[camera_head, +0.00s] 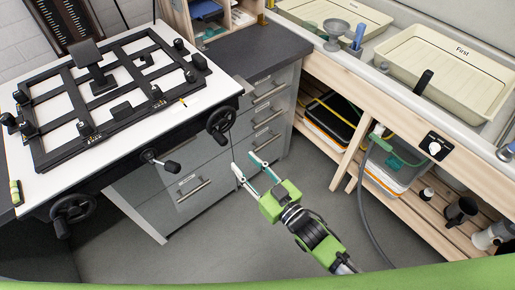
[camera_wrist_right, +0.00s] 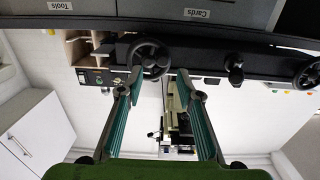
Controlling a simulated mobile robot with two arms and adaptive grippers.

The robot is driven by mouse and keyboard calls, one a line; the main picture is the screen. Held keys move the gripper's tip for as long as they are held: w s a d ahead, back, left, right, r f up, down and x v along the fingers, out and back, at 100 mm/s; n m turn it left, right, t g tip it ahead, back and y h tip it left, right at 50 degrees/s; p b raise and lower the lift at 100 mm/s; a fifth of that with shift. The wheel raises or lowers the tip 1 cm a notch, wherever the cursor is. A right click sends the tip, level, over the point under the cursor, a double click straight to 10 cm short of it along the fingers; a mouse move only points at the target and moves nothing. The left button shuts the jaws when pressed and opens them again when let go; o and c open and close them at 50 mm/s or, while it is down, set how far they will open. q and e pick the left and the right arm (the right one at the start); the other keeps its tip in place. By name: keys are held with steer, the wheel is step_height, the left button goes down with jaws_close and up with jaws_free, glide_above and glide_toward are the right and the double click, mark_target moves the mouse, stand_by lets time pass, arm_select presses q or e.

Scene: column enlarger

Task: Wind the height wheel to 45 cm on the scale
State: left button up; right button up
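A black handwheel with a knob (camera_head: 221,125) sits on the front edge of the white-topped enlarger table, near its right corner. A second black handwheel (camera_head: 73,210) is at the left, and a small crank (camera_head: 160,162) is between them. I cannot tell which one is the height wheel. The dark column (camera_head: 70,22) at the top left carries markings too small to read. My right gripper (camera_head: 244,162) is open and empty, in front of and below the right handwheel, apart from it. In the right wrist view, this handwheel (camera_wrist_right: 148,58) shows beyond the open fingertips. My left gripper is out of view.
A black frame easel (camera_head: 110,85) lies on the table. Grey drawers (camera_head: 190,190) stand below and behind it. A wooden sink bench with cream trays (camera_head: 445,70) is at the right, with a hose (camera_head: 364,205) hanging down. The floor (camera_head: 230,240) around my right gripper is clear.

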mark_target(225, 144)
steer(key=b+x, duration=0.1)
steer(key=x, duration=0.1)
steer(key=b+x, duration=0.1)
steer(key=x, duration=0.1)
steer(key=shift+a+r, duration=0.25)
steer(key=shift+a, duration=0.15)
steer(key=b+x, duration=0.1)
steer(key=x, duration=0.1)
steer(key=shift+w+a, duration=0.2)
steer(key=shift+a, duration=0.05)
steer(key=shift+b+x, duration=0.7)
steer(key=shift+x, duration=0.15)
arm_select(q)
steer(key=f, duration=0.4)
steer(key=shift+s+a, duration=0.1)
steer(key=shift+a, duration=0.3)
arm_select(e)
steer(key=shift+r, duration=0.15)
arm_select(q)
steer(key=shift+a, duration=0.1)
arm_select(e)
steer(key=shift+w+a, duration=0.1)
steer(key=shift+w, duration=0.05)
arm_select(q)
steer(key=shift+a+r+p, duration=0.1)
steer(key=shift+p, duration=0.25)
